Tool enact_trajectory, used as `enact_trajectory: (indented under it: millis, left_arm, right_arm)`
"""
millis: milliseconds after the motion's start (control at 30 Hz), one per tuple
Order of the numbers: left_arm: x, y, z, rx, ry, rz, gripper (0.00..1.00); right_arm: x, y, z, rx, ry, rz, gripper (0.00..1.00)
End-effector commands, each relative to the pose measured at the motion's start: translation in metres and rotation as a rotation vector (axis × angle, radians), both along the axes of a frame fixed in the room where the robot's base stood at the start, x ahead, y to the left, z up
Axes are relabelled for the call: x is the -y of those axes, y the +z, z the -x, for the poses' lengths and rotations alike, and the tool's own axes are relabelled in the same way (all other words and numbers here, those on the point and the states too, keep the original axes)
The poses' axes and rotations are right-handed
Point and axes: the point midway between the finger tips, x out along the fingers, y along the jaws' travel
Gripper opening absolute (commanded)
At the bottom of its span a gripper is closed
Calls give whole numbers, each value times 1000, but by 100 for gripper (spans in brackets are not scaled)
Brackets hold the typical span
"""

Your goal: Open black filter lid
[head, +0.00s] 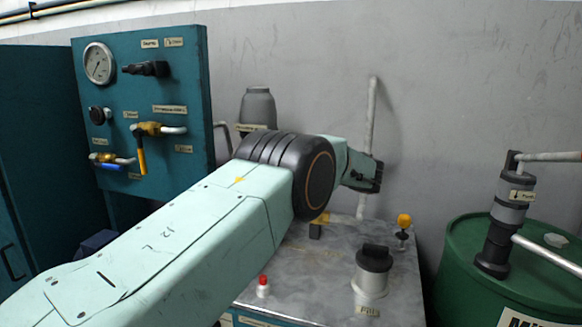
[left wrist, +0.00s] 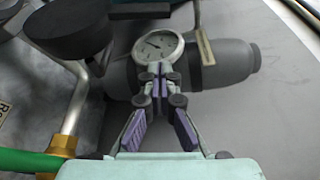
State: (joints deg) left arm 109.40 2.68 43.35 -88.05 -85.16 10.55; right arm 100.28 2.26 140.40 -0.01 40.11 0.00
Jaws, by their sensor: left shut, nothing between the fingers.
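The black filter lid (head: 375,257) sits on a pale cylindrical filter housing (head: 370,282) on the metal bench top. My left arm crosses the head view from the lower left and ends up behind and left of the lid, apart from it. The arm hides the left fingers in the head view. In the left wrist view my left gripper (left wrist: 160,82) is shut and empty, its fingertips together in front of a round gauge. I cannot make out the filter lid for sure in that view. My right gripper is not in view.
A grey cylinder (head: 258,106) stands behind my arm; it also shows behind the gauge (left wrist: 160,46) in the left wrist view (left wrist: 235,62). A red button (head: 263,287), a yellow knob (head: 404,220) and a green drum (head: 470,262) with a pump surround the lid.

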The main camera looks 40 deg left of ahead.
Motion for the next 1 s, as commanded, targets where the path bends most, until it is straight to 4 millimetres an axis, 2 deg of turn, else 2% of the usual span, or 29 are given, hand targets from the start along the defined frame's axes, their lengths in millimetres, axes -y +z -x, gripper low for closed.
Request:
enact_trajectory:
  millis: [100, 400, 1000]
  left_arm:
    - [-23, -3, 1, -1, 2, 1, 0]
    - [-68, -7, -2, -1, 1, 0, 0]
    - [-53, 2, 25, -3, -1, -1, 0]
  right_arm:
    - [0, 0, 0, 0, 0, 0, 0]
    - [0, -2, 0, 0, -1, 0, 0]
    - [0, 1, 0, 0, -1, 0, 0]
